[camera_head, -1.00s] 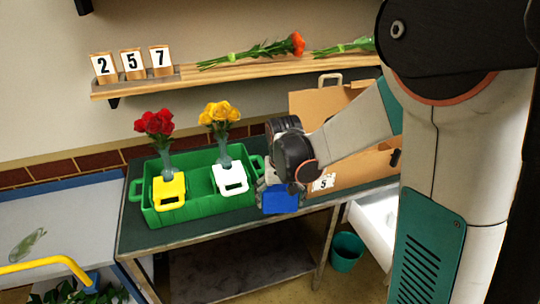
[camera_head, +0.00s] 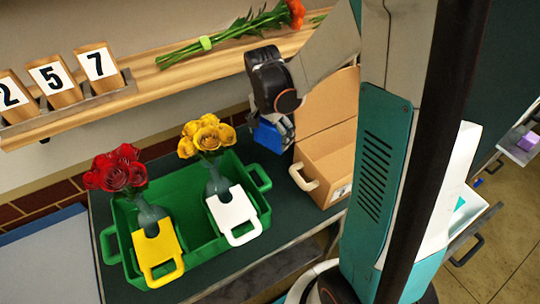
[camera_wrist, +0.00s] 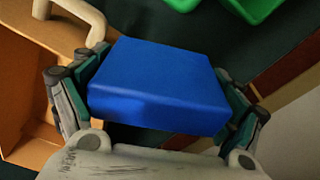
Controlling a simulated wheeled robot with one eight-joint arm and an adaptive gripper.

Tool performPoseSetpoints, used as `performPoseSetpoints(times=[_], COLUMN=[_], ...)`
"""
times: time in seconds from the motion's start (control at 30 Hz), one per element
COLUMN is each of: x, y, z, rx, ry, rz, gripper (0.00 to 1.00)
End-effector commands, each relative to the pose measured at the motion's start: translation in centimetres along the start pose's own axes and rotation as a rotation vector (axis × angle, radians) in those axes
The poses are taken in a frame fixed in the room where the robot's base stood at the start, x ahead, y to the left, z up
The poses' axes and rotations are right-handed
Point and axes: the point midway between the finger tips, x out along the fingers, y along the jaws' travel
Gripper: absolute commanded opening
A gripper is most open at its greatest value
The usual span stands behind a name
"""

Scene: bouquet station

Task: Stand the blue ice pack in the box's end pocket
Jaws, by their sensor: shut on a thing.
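The blue ice pack (camera_wrist: 158,85) is a flat blue block held between the two fingers of my gripper (camera_wrist: 160,95) in the wrist view. In the head view the blue ice pack (camera_head: 270,136) hangs below my gripper (camera_head: 277,128), raised over the back of the table, between the green crate and the cardboard box. The cardboard box (camera_head: 335,165) stands open at the right of the table, with its lid raised at the back. My arm hides its right part, and I cannot make out the end pocket. In the wrist view the box (camera_wrist: 40,50) is at the left.
A green crate (camera_head: 265,212) holds two vases with red roses (camera_head: 117,170) and yellow roses (camera_head: 206,135), a yellow tag (camera_head: 155,250) and a white tag (camera_head: 234,213). A wooden shelf (camera_head: 190,82) with number blocks (camera_head: 55,82) and a flower runs behind, near my gripper.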

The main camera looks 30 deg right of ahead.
Motion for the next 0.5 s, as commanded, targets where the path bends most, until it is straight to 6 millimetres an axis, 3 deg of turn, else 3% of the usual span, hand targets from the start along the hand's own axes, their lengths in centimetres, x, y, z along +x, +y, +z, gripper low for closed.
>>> performPoseSetpoints(times=[0.5], x=[11.5], y=[-0.1], z=[1.4], rx=[0.001], ry=[0.000], rz=[0.000], gripper=[0.54])
